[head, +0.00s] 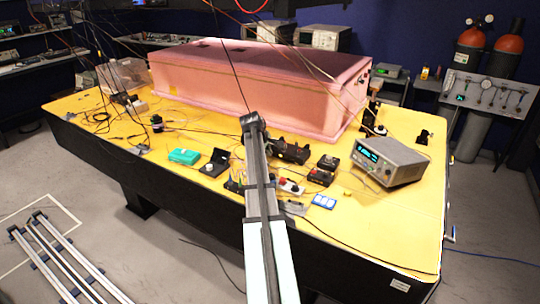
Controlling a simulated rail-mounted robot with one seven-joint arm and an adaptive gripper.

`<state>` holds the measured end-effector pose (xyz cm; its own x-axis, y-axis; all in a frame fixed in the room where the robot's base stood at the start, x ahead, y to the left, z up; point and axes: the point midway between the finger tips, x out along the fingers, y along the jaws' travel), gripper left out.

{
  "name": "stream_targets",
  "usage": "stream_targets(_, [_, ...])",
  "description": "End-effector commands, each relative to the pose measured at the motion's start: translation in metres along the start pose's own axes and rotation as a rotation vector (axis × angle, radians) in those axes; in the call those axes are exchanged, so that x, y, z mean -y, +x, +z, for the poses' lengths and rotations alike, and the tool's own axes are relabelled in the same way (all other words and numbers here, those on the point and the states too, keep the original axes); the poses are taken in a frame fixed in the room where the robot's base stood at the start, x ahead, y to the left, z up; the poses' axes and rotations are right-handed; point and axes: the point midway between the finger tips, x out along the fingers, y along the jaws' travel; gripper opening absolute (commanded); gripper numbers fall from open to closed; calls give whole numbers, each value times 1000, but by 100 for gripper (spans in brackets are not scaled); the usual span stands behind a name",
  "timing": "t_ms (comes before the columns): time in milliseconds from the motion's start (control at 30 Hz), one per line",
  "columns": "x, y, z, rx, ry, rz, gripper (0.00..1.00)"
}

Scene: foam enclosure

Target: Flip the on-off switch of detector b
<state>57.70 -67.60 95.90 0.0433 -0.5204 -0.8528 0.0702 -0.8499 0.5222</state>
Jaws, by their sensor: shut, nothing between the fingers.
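Several small boxes stand on the yellow table; I cannot read a label that tells which is detector b. My long beam arm reaches over the table from the front. My black gripper (298,155) appears beside the beam's far part, left of these boxes. It is shut and empty. The beam hides part of the table behind it.
A pink foam enclosure (240,85) fills the back of the yellow table (400,240). A grey instrument with a lit display (390,160) stands at the right. A teal box (185,156) and a black device (215,163) stand at the left. Cables lie about. The front right is mostly clear.

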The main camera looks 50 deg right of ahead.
Motion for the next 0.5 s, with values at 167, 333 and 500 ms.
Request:
stream_targets(167, [2, -4, 0, 0, 0, 0, 0])
stream_targets(333, [7, -14, 1, 0, -1, 0, 0])
stream_targets(500, [14, -25, 0, 0, -1, 0, 0])
